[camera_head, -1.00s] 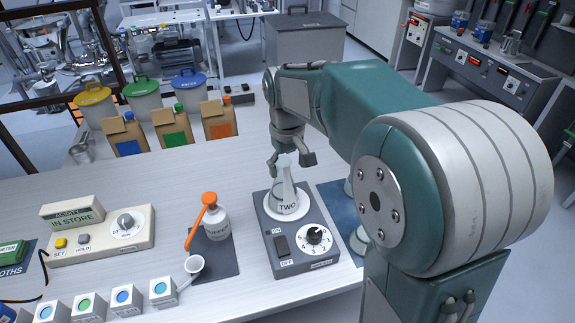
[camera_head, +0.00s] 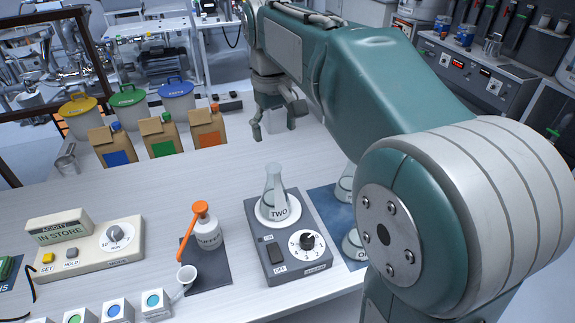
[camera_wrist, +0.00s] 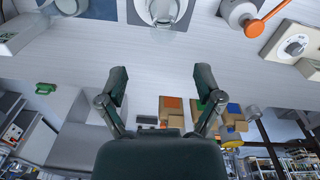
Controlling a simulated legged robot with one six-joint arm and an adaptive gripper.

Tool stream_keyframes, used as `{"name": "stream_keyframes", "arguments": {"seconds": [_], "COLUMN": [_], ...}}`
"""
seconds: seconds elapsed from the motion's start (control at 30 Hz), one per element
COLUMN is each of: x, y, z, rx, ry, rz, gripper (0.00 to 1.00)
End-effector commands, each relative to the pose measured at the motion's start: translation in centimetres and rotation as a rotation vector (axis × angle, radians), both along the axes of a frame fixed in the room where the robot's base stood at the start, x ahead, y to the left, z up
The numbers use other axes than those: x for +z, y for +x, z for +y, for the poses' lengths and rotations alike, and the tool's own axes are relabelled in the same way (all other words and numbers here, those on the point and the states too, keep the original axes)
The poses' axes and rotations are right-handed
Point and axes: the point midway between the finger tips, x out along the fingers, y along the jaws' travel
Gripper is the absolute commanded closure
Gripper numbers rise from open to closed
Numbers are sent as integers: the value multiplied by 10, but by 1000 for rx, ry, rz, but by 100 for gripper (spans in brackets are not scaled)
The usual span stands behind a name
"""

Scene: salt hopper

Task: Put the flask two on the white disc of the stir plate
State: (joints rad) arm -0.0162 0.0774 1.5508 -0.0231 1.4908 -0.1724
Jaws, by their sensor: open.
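Flask two (camera_head: 274,190), a clear conical flask marked TWO, stands upright on the white disc (camera_head: 275,221) of the grey stir plate (camera_head: 313,262). My gripper (camera_head: 276,130) is open and empty, above and behind the flask, apart from it. In the wrist view my gripper's two fingers (camera_wrist: 161,88) are spread wide with nothing between them. The white disc also shows at the top of the wrist view (camera_wrist: 147,14), with the flask seen over it.
Two more flasks stand on a blue mat (camera_head: 325,201) to the right, partly hidden by my arm. A bottle with an orange top (camera_head: 206,228) is left of the plate. Several cartons (camera_head: 160,138) stand behind. The bench between cartons and plate is clear.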

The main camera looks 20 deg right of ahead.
Motion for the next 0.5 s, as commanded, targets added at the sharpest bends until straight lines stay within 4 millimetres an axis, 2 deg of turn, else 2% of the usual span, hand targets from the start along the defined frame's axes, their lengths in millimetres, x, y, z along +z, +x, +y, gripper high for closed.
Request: {"name": "stream_keyframes", "arguments": {"seconds": [0.13,0.27,0.5], "x": [2,-7,-38], "y": [-39,-77,-144], "z": [-1,-2,-3], "rx": [-29,-62,-122], "ry": [7,17,41], "rz": [-81,-166,-323], "gripper": [15,15,15]}}
